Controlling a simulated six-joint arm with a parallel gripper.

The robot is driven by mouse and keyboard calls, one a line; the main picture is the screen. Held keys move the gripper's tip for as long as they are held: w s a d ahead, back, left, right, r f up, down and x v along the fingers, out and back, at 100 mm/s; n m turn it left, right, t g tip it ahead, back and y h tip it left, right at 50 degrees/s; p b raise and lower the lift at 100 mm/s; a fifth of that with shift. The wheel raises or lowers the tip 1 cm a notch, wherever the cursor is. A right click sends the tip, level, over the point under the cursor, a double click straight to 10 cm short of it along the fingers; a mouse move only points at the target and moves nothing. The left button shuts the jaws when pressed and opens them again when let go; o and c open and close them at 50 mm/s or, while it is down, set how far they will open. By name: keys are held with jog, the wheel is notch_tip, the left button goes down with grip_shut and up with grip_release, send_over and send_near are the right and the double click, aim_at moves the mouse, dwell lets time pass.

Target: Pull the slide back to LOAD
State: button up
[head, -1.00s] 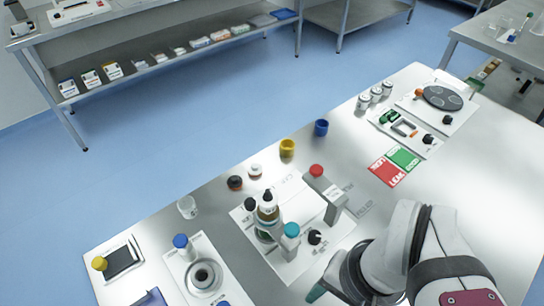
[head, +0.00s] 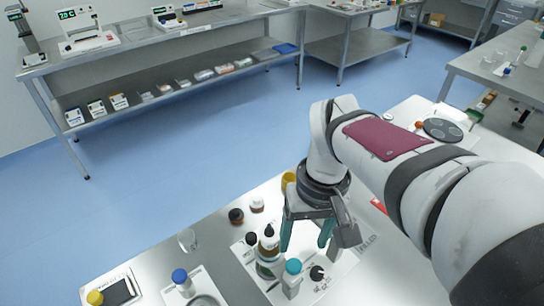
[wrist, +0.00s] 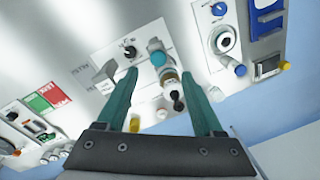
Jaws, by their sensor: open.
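A white station plate (head: 338,284) on the steel bench carries a dropper bottle (head: 268,242), a grey post with a teal cap (head: 293,266) and a black knob (head: 317,272). In the wrist view the bottle (wrist: 169,76), teal cap (wrist: 157,58) and knob (wrist: 129,51) show near my fingertips. A grey block (wrist: 106,75) lies beside the left finger. My gripper (head: 306,244) is open and empty above the plate, its teal fingers pointing down; it also shows in the wrist view (wrist: 165,82). Which part is the slide, and any LOAD mark, I cannot make out.
A small cup (head: 188,240) and two small jars (head: 236,215) stand behind the plate. A red and green card (wrist: 48,94) lies on the bench beyond the grey block.

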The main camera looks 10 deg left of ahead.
aim_at(252, 236)
jog(key=w+a+n, duration=0.1)
jog(key=w, duration=0.1)
jog(key=w+a+f+n, duration=0.1)
jog(key=w+a, duration=0.1)
jog(key=w+a+n, duration=0.2)
jog(key=shift+w+f+h, duration=0.1)
jog(key=shift+f+h, duration=0.2)
jog(key=w+a+f+n, duration=0.4)
jog(key=w+a+n, duration=0.1)
jog(key=w+a, duration=0.15)
jog(key=f, duration=1.5)
jog(key=shift+s+a+f, duration=0.2)
jog(key=shift+s+a, duration=0.1)
jog(key=shift+a, duration=0.1)
grip_shut()
